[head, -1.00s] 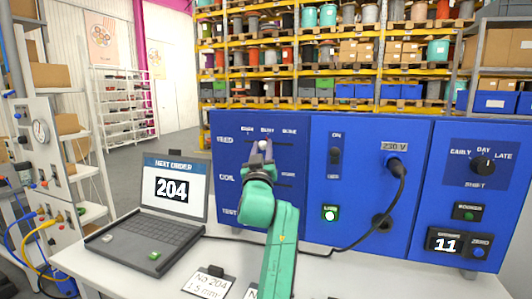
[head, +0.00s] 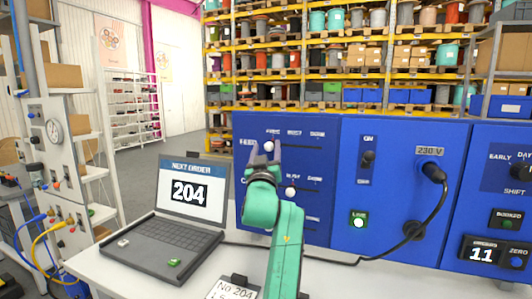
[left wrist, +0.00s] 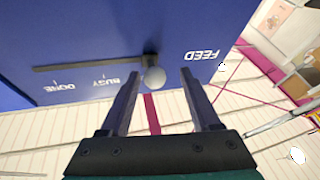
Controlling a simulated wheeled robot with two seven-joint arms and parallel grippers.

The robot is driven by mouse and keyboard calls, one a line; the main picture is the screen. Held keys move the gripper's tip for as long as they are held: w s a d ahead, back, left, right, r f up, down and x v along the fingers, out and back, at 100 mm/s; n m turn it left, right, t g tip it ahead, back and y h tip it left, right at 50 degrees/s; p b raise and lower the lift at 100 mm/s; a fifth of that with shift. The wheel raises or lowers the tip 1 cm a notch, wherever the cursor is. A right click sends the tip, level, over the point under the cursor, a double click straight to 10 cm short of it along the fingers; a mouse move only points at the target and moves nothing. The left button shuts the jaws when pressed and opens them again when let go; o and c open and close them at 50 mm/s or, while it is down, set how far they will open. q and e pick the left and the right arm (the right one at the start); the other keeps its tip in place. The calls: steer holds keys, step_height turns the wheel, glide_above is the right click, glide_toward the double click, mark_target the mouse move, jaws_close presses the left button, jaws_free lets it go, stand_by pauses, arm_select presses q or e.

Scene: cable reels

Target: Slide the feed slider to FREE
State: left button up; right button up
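The feed slider's pale round knob (head: 268,146) sits under the FREE label on the blue panel, at the left end of its slot. In the left wrist view, which is upside down, the knob (left wrist: 153,77) is at the slot end nearest the FEED lettering, away from BUSY and DONE. My left gripper (head: 266,154) is at the knob, its fingers apart. In the left wrist view the left gripper (left wrist: 160,74) is open, with the knob between the fingertips and a gap towards the right finger. My right gripper is not in view.
A second slider knob (head: 291,191) sits lower on the panel, close to my left gripper. A laptop (head: 175,205) showing 204 stands on the white table at left. A black cable (head: 440,215) hangs from the 230 V socket. A card (head: 236,288) lies in front.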

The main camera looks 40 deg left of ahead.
arm_select(q)
steer(key=shift+s+d+f, duration=0.15)
steer(key=shift+d+f, duration=0.05)
steer(key=b+v, duration=0.6)
steer(key=v, duration=0.8)
steer(key=shift+r, duration=0.1)
